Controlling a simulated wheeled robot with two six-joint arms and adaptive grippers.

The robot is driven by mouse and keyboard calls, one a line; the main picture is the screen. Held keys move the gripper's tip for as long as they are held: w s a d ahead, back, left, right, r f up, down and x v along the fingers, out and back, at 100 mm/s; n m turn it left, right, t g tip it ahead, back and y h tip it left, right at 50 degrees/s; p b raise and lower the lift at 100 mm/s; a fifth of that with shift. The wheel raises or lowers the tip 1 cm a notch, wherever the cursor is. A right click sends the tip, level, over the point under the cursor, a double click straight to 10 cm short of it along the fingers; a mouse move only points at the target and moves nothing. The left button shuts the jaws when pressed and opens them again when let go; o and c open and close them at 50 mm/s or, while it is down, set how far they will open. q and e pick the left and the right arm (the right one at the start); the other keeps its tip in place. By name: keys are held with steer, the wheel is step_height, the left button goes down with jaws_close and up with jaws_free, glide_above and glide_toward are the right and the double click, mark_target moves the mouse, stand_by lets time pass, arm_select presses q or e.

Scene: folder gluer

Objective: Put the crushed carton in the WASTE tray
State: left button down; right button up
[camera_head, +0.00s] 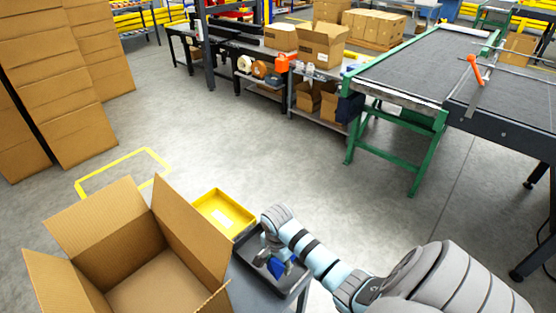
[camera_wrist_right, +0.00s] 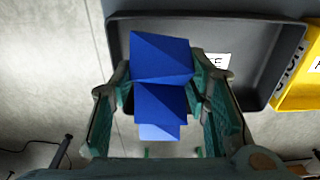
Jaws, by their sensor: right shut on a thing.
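The crushed carton is a blue, creased, folded piece (camera_head: 276,268), and it also shows in the right wrist view (camera_wrist_right: 162,62). My right gripper (camera_wrist_right: 163,82) is shut on it, with a finger on each side; it also shows in the head view (camera_head: 272,259). The dark grey tray (camera_wrist_right: 252,72), with a white label partly hidden, lies beyond the carton in the wrist view; its inside looks empty where visible. In the head view the dark tray (camera_head: 247,250) is partly covered by my gripper, which appears over it. I cannot tell the height between them. My left gripper is out of view.
A yellow tray (camera_head: 222,209) with a white label stands next to the dark tray. A large open cardboard box (camera_head: 160,285) stands at the left. The trays rest on a grey stand (camera_head: 250,290). A green-framed conveyor (camera_head: 430,65) is at the back right.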

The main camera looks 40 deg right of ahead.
mark_target(278, 263)
step_height(278, 263, down, 7)
steer(key=shift+f+b, duration=0.1)
steer(key=shift+b, duration=1.05)
steer(key=o, duration=0.6)
steer(key=shift+o, duration=0.2)
steer(key=r+p, duration=0.1)
steer(key=r, duration=0.2)
steer(key=r+p, duration=0.2)
steer(key=r, duration=0.2)
steer(key=r+p, duration=0.2)
steer(key=r, duration=0.2)
steer(key=shift+s+a+r, duration=0.15)
steer(key=shift+a+r, duration=0.05)
steer(key=shift+a, duration=0.1)
steer(key=shift+r, duration=0.5)
